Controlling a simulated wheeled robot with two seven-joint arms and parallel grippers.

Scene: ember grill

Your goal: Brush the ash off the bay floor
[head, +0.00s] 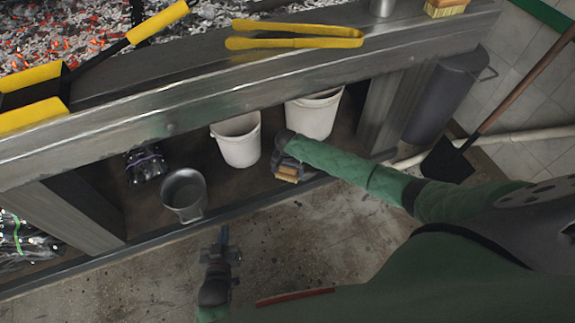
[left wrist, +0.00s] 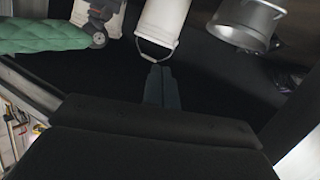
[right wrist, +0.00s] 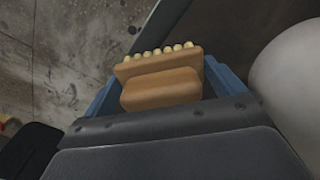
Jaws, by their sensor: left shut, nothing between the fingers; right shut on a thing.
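A wooden brush (head: 287,172) with pale bristle tufts is held in my right gripper (head: 286,165), low over the front of the bay floor (head: 226,183). The right wrist view shows the brush (right wrist: 163,80) between the blue fingers, with its bristles on the far side from the wrist. I cannot tell whether the bristles touch the floor. My left gripper (head: 222,240) is shut and empty, in front of the bay edge; its closed fingers (left wrist: 157,85) show in the left wrist view. The bay floor is dark brown; I cannot make out ash on it.
Two white buckets, a left one (head: 238,140) and a right one (head: 314,112), stand in the bay. A metal pot (head: 184,194) and a dark wrapped bundle (head: 145,164) are left of them. The steel grill edge (head: 168,125) overhangs the bay. A shovel (head: 452,155) leans at right.

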